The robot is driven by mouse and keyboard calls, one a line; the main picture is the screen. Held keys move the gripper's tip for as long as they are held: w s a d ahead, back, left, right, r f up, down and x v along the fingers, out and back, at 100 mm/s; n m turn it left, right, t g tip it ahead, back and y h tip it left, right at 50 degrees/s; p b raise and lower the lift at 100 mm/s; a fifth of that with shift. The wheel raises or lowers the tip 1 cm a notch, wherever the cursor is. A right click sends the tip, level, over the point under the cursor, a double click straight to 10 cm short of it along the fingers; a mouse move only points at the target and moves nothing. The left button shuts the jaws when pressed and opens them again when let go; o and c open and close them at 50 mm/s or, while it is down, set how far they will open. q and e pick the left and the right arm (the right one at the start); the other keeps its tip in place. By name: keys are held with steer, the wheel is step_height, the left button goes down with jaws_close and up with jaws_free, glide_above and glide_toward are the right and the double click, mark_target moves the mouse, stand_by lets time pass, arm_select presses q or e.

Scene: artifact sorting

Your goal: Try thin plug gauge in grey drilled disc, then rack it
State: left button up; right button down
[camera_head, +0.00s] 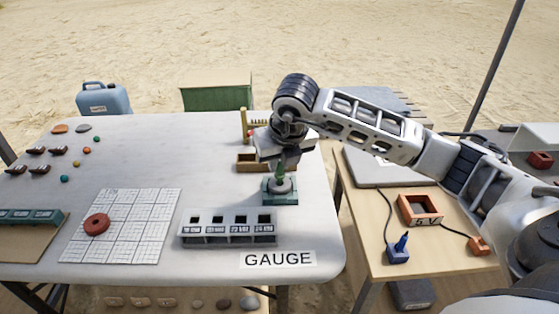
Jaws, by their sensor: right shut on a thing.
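The grey drilled disc (286,187) sits in a teal square holder (282,199) on the white table. My right gripper (281,160) is above the disc, shut on a green plug gauge (281,173) that points down. The gauge's lower end meets the middle of the disc; I cannot tell how far it is in the bore. The pale grey rack (228,240), with several square openings and labels, stands in front and to the left of the holder, behind the GAUGE sign (279,260). My left gripper is not in view.
A gridded sheet (140,215) with a red-brown ring (97,224) lies left of the rack. A wooden tray (250,163) stands behind the holder. Dark pieces and small coloured balls lie far left. A wooden side table (375,225) stands right. The table's middle is clear.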

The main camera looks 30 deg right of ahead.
steer(key=shift+f+b, duration=0.65)
steer(key=shift+f, duration=0.05)
stand_by(1.0)
stand_by(1.1)
steer(key=shift+r+p, duration=1.65)
steer(key=shift+r, duration=0.9)
steer(key=shift+f, duration=0.1)
